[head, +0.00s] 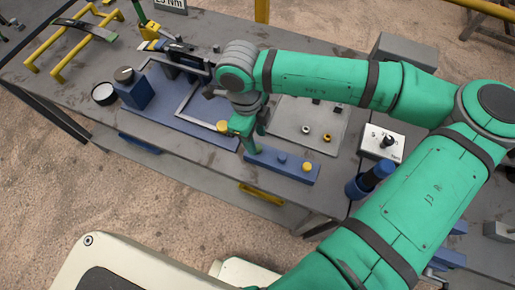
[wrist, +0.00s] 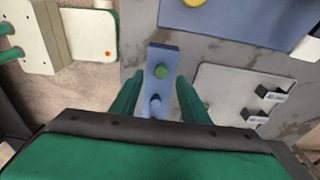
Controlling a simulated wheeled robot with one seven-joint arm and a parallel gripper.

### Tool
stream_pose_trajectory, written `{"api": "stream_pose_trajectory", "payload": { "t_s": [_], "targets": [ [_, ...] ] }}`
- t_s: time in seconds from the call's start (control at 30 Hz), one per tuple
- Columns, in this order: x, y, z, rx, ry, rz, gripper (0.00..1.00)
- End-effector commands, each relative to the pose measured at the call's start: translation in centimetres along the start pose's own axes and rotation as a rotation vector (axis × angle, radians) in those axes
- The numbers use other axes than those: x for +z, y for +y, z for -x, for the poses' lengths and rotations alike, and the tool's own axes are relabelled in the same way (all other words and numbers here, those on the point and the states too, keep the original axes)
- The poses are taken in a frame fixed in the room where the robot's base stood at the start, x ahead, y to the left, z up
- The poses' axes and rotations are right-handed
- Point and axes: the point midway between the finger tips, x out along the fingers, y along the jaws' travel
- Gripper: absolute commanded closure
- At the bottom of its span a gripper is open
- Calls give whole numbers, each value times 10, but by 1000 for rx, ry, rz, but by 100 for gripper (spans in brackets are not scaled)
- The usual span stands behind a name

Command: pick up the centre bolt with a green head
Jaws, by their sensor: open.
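A blue-headed bolt (wrist: 155,103) stands in the same rack, nearer my wrist. In the head view my gripper (head: 246,138) is over the left end of the rack (head: 268,162) and hides the green bolt. There the blue bolt (head: 282,158) and a yellow-headed bolt (head: 307,167) show to its right.
A grey plate (head: 290,115) with small nuts lies behind the rack. A blue tray (head: 195,125) is to the left. A dial box (head: 382,142) and a dark blue cylinder (head: 370,178) stand to the right. The bench's front edge is close to the rack.

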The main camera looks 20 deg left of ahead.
Motion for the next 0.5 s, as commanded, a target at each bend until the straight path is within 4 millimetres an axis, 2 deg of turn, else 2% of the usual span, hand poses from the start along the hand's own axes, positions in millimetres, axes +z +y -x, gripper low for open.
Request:
{"api": "stream_pose_trajectory", "payload": {
  "t_s": [0.1, 0.23, 0.5],
  "targets": [
    [0, 2, -19, 4, -1, -2, 58],
    [0, 1, -34, 3, -1, -2, 58],
    [1, 1, -40, 0, -1, -1, 58]
  ]
}}
